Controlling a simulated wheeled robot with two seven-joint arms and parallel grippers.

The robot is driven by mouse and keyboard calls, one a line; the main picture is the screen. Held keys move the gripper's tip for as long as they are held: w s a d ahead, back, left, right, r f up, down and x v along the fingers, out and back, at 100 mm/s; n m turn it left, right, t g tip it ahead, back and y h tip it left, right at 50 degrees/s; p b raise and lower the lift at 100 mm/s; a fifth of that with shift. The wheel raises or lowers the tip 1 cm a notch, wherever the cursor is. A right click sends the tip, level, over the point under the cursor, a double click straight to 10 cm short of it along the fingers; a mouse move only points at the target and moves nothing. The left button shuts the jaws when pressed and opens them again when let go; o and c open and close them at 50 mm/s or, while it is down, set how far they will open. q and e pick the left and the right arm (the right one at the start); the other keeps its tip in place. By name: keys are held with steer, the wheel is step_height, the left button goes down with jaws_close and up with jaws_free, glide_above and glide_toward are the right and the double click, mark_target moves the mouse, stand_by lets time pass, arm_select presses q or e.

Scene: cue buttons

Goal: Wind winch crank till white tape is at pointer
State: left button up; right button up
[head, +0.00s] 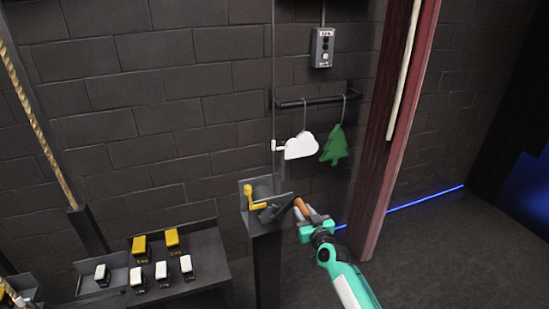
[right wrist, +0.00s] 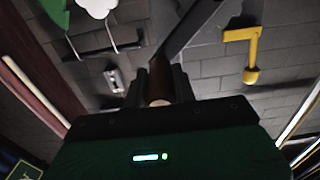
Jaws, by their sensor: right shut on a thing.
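The winch (head: 264,187) sits on a dark post, with a thin line rising from it along the wall. A small white piece (head: 279,147) shows at that line; I cannot tell tape from pointer there. The crank's brown grip (head: 299,203) is at the winch's right, at the end of a grey crank arm (right wrist: 186,34). My right gripper (head: 308,216) is shut on this grip, and the right wrist view shows the grip (right wrist: 158,88) between the fingers. A bent yellow lever (head: 252,199) is on the winch's left side. My left gripper is not clearly seen.
A white cloud (head: 300,146) and a green tree (head: 334,146) hang from a wall bar (head: 312,102). A grey button box (head: 322,47) is above. A tall reddish post (head: 398,135) stands right. A console with several yellow and white switches (head: 162,270) is lower left.

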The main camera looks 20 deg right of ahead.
steer(key=shift+d+f, duration=0.25)
steer(key=shift+f, duration=0.35)
steer(key=shift+r, duration=0.2)
steer(key=d+f+b, duration=0.1)
steer(key=f+b, duration=0.1)
steer(key=shift+d+b, duration=0.15)
steer(key=shift+b, duration=0.25)
steer(key=o, duration=0.9)
steer(key=shift+w+r, duration=0.1)
steer(key=shift+r, duration=0.05)
steer(key=shift+c, duration=0.2)
steer(key=shift+o, duration=1.3)
steer(key=shift+w+d, duration=0.1)
steer(key=shift+w, duration=0.1)
